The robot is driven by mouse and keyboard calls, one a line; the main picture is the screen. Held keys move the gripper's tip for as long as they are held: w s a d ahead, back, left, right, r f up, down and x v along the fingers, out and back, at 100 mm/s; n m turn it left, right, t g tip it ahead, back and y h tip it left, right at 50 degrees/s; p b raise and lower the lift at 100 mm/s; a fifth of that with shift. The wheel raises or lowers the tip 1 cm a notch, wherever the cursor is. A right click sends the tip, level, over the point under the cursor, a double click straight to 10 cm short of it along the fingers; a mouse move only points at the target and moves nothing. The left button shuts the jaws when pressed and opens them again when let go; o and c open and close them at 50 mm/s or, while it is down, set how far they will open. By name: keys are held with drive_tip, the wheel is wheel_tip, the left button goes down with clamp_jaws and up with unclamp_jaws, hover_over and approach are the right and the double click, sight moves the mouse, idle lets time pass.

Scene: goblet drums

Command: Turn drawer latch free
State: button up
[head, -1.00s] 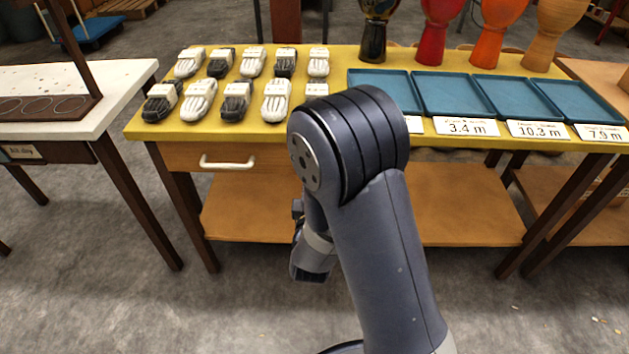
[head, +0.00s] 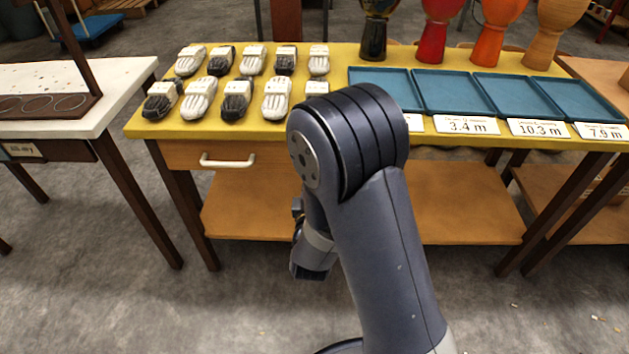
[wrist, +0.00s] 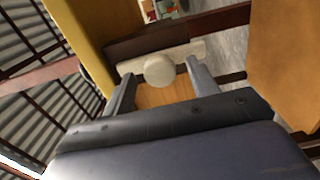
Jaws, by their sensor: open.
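The latch (wrist: 160,70) is a cream-white bar with a round knob at its middle, in the wrist view. My gripper (wrist: 161,76) is open, with one finger on each side of the knob. Whether the fingers touch the bar cannot be told. Tan wood (wrist: 165,95) shows between the fingers, behind the latch. In the head view, the wooden drawer (head: 185,154) under the yellow tabletop appears shut and has a white handle (head: 228,161). My arm hides the latch and my fingertips there.
The yellow table (head: 335,60) carries several black and white shoe-like items, blue trays (head: 460,93) with number cards, and goblet drums (head: 437,30). A lower wooden shelf (head: 465,205) lies beneath it.

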drive_tip(key=s+p, duration=0.1)
drive_tip(key=s, duration=0.9)
drive_tip(key=shift+s+a, duration=0.2)
drive_tip(key=shift+s, duration=0.2)
drive_tip(key=shift+w, duration=0.15)
drive_tip(key=w+b, duration=0.1)
drive_tip(key=w, duration=0.9)
drive_tip(key=shift+w+d, duration=0.2)
drive_tip(key=shift+w, duration=0.1)
